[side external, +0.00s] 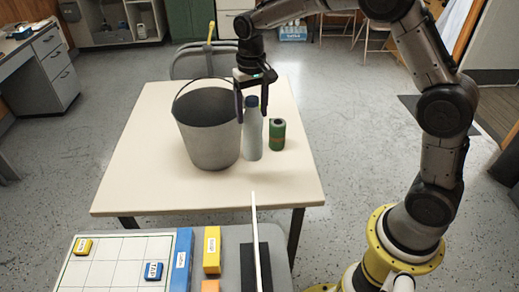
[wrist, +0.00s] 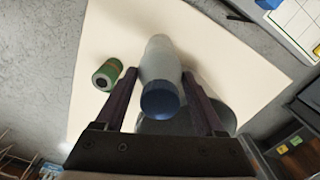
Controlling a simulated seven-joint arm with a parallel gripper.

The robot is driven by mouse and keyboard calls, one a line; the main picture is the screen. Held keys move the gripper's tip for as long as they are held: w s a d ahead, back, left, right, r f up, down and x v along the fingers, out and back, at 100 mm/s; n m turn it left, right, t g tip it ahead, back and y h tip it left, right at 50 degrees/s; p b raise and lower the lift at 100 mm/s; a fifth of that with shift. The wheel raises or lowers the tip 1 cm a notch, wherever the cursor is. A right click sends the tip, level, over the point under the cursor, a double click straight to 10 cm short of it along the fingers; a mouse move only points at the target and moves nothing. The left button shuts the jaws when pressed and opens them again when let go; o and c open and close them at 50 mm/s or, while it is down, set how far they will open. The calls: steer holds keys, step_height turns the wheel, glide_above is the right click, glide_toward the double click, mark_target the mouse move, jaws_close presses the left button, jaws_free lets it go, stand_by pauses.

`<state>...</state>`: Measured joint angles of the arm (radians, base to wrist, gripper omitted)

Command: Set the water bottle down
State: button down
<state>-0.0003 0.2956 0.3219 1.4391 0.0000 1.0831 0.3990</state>
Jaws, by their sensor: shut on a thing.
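The water bottle (side external: 252,138) is pale grey with a dark blue cap and stands upright at the table, just right of the bucket. In the wrist view the bottle (wrist: 161,62) lies between my fingers, its blue cap toward the camera. My gripper (side external: 254,108) points down with one finger on each side of the bottle's upper part, shut on it. It also shows in the wrist view (wrist: 166,105). The bottle's base appears at the tabletop, but I cannot tell whether it touches. The cream table (side external: 140,170) is below it.
A grey metal bucket (side external: 208,143) stands close on the bottle's left. A green can (side external: 277,134) stands close on its right. The table's front and right parts are clear. A nearer grey table holds a white grid board (side external: 115,265) and several coloured blocks.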

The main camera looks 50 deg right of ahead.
steer(key=shift+n, duration=0.6)
